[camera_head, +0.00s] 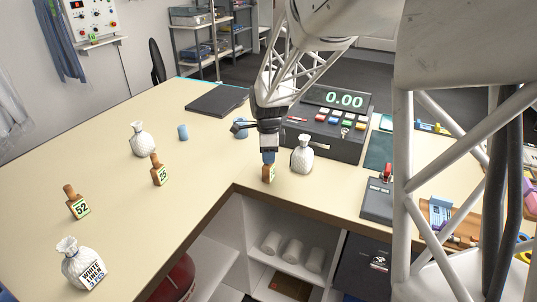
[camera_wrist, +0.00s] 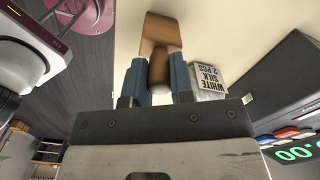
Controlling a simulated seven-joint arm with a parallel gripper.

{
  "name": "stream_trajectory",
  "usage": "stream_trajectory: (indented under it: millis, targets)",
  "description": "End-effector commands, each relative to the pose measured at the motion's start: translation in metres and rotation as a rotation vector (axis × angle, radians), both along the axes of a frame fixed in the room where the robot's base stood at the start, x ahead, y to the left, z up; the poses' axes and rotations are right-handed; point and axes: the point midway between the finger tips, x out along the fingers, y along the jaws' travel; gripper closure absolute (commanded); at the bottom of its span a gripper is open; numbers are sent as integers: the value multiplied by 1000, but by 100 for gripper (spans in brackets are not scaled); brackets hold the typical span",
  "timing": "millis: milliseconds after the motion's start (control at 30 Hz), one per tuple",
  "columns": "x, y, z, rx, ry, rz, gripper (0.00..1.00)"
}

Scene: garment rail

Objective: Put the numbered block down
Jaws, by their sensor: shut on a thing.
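My gripper (camera_head: 268,156) is shut on a brown wooden numbered block (camera_head: 269,173) near the inner corner of the counter (camera_head: 215,150). In the wrist view the blue fingertips (camera_wrist: 160,82) stand either side of the block's round peg, and the square block (camera_wrist: 160,34) is beyond them. Its number is not readable. I cannot tell whether its base touches the counter. A white bundle (camera_head: 302,156) stands just right of it; its label in the wrist view (camera_wrist: 208,79) reads "WHITE SILK 2 PCS".
Blocks numbered 52 (camera_head: 77,203) and 55 (camera_head: 159,170) stand on the counter to the left. Other white bundles (camera_head: 141,139) (camera_head: 81,262) stand near them. A cash register (camera_head: 335,120) is behind my gripper. The counter's front edge is close, with open shelves (camera_head: 290,254) below.

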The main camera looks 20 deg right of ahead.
Motion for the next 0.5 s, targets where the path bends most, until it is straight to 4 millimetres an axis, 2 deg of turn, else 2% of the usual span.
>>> stream_trajectory:
  millis: [67,100,233,500]
  targets:
    - [0,0,-2,0,1,0,100]
    - [0,0,-2,0,1,0,73]
    - [0,0,-2,0,0,0,53]
    - [0,0,-2,0,0,0,52]
